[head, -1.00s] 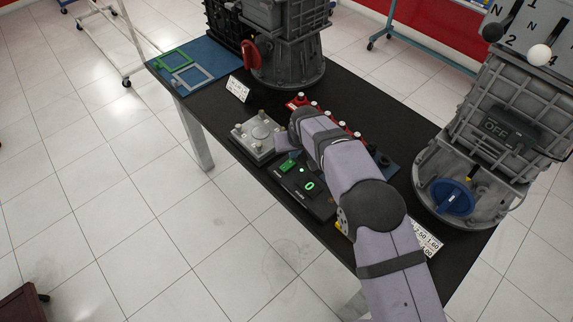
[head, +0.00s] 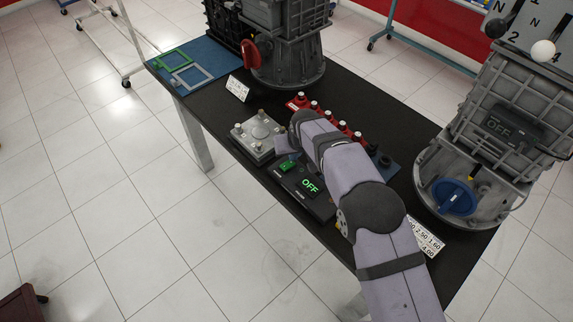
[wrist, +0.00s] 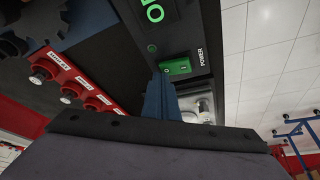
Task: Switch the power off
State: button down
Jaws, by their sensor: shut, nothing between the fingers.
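The power unit is a black box (head: 319,205) on the dark table, with a green-lit display (head: 309,186) that reads OFF. Its green rocker switch (head: 287,166) sits at the box's far left end. In the wrist view the switch (wrist: 176,67) shows beside the printed word POWER (wrist: 202,57). My gripper (wrist: 165,82) is shut and empty, its blue fingers right at the switch's edge. I cannot tell whether they touch it. In the head view my arm hides most of the fingers.
A grey metal plate with knobs (head: 257,136) stands close left of the switch. A row of red units with knobs (head: 343,126) lies behind my arm. A large grey machine with a blue knob (head: 454,197) stands at the right.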

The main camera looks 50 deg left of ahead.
notch_tip(320, 180, up, 7)
jog(key=p, duration=0.3)
jog(key=shift+p, duration=0.35)
jog(key=shift+w, duration=0.1)
dwell(0.5)
jog(key=w+d+r+m+h, duration=0.15)
jog(key=w+d, duration=0.25)
jog(key=d, duration=0.6)
jog(key=w+d+r+m, duration=0.2)
jog(key=w+d+r, duration=0.1)
jog(key=d, duration=0.8)
jog(key=w+d+r+m+h, duration=0.1)
jog(key=w+d+r+m, duration=0.2)
jog(key=d, duration=0.7)
jog(key=s+d+m+g+h, duration=0.1)
jog(key=s+d, duration=0.1)
jog(key=d, duration=0.6)
jog(key=s+d+m, duration=0.1)
jog(key=s+d, duration=0.2)
jog(key=d, duration=0.5)
jog(key=s+d+m+g, duration=0.1)
jog(key=s+d+m, duration=0.2)
jog(key=s+d, duration=0.9)
jog(key=s, duration=0.2)
jog(key=shift+s+f, duration=0.35)
jog(key=shift+f, duration=0.05)
